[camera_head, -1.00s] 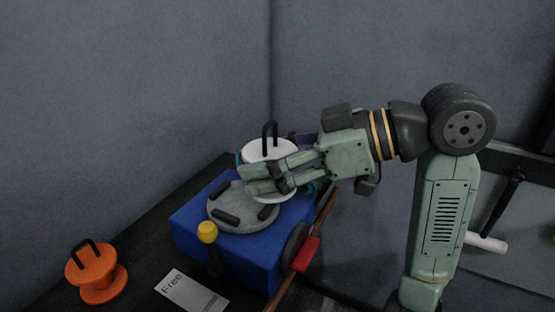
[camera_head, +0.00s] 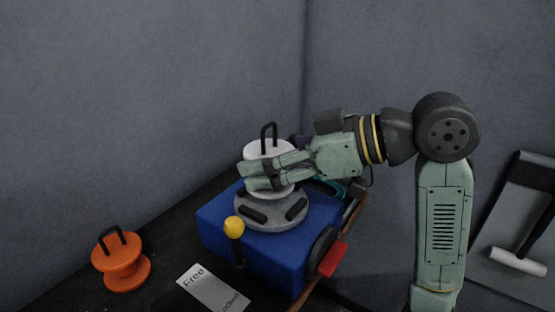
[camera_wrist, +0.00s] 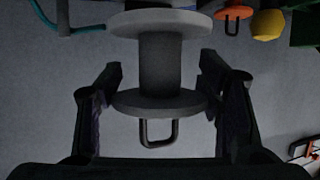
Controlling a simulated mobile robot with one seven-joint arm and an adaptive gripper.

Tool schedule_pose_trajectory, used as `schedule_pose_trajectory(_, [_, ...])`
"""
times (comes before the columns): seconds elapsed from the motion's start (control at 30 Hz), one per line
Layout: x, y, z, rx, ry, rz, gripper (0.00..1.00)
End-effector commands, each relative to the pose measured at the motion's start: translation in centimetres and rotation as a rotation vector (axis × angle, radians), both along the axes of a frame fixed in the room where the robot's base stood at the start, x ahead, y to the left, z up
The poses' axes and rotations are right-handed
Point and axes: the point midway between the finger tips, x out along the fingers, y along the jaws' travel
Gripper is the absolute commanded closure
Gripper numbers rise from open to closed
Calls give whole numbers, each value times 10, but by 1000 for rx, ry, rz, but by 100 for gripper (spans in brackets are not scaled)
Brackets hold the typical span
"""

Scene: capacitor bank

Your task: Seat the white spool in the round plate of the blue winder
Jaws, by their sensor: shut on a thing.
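The white spool (camera_head: 268,149), with a black loop handle on top, stands upright over the round grey plate (camera_head: 272,221) of the blue winder (camera_head: 260,250). My gripper (camera_head: 252,176) reaches in from the right and is shut on the spool between its flanges. The spool's lower end overlaps the plate's back part in the picture; I cannot tell whether it touches. In the wrist view the spool (camera_wrist: 160,65) appears upside down between my two fingers (camera_wrist: 160,70), its handle toward the bottom. My fingers hide part of the spool in the head view.
A yellow-knobbed lever (camera_head: 234,227) stands at the winder's front, and a red handle (camera_head: 333,259) juts from its right side. An orange spool (camera_head: 120,258) stands at left on the dark table. A printed card (camera_head: 212,289) lies in front. Walls rise behind.

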Motion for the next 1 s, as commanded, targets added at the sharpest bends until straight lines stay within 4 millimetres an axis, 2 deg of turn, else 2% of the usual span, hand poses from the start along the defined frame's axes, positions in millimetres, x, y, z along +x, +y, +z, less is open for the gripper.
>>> schedule_pose_trajectory(0.03, [0, -1, -7, 1, 0, -2, 69])
schedule_pose_trajectory(0.43, [0, -1, -27, 2, 0, 0, 69])
schedule_pose_trajectory(1.0, [0, -1, -31, 2, 0, -1, 69])
